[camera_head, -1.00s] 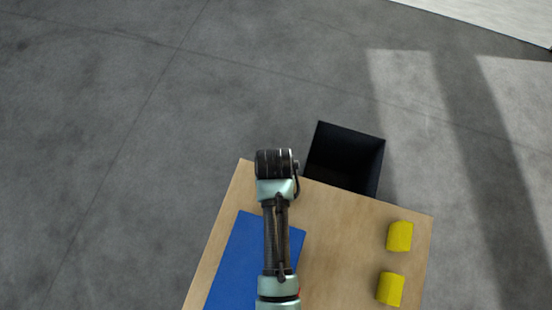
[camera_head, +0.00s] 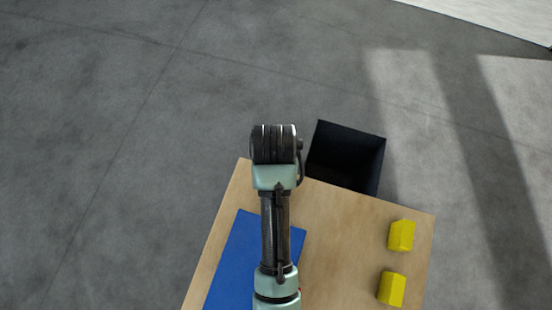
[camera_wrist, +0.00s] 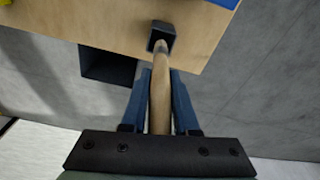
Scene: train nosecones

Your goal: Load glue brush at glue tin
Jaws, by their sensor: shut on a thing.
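My gripper (camera_wrist: 161,78), with blue fingers, is shut on the wooden handle of the glue brush (camera_wrist: 160,92) in the wrist view. The handle runs away from me, and its far end overlaps the small dark square glue tin (camera_wrist: 153,43). I cannot tell whether the brush is inside the tin or above it; its bristles are not visible. The tin stands near the table edge. In the head view my arm hides the gripper, brush and tin.
The wooden table (camera_head: 340,235) carries a blue mat (camera_head: 232,262) and two yellow blocks (camera_head: 401,235) (camera_head: 391,289) at the right. A black open bin (camera_head: 345,157) stands beyond the table's far edge; it also shows in the wrist view (camera_wrist: 107,66).

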